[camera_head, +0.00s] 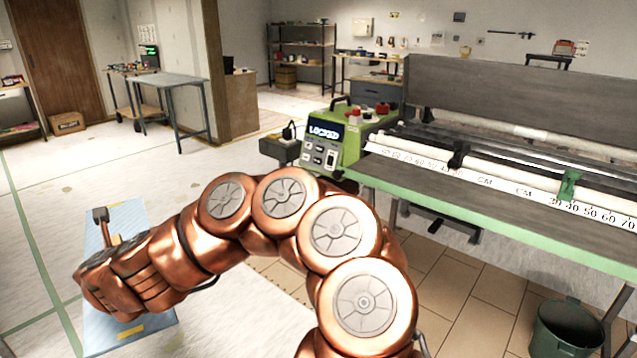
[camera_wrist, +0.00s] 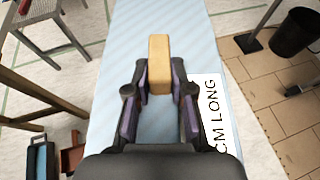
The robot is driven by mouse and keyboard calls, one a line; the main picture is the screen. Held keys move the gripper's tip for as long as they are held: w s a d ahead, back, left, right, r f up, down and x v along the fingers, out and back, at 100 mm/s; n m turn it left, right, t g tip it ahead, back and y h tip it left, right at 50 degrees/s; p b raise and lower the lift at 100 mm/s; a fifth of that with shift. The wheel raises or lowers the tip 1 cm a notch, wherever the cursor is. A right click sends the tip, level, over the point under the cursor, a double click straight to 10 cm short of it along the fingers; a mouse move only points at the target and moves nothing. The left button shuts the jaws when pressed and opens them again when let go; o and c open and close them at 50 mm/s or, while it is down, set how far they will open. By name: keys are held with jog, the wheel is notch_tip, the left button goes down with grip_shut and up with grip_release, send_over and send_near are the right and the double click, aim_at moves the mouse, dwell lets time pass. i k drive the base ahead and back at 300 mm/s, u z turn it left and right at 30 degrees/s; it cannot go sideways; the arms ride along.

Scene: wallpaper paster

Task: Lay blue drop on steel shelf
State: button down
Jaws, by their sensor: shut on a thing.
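The blue drop (camera_head: 128,318) is a long, flat, pale-blue sheet below my gripper (camera_head: 104,243) at the lower left of the head view. My arm hides part of the drop. A dark rack, perhaps the steel shelf (camera_head: 303,44), stands against the far wall.
A green-framed pasting machine (camera_head: 480,195) with a "LOCKED" display fills the right. A grey table (camera_head: 170,80) stands at the back left. A dark green bin (camera_head: 568,330) is at the lower right. Open floor lies between me and the far wall.

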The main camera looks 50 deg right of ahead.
aim_at(495, 206)
jog(key=i, duration=1.6)
jog(key=z, duration=1.75)
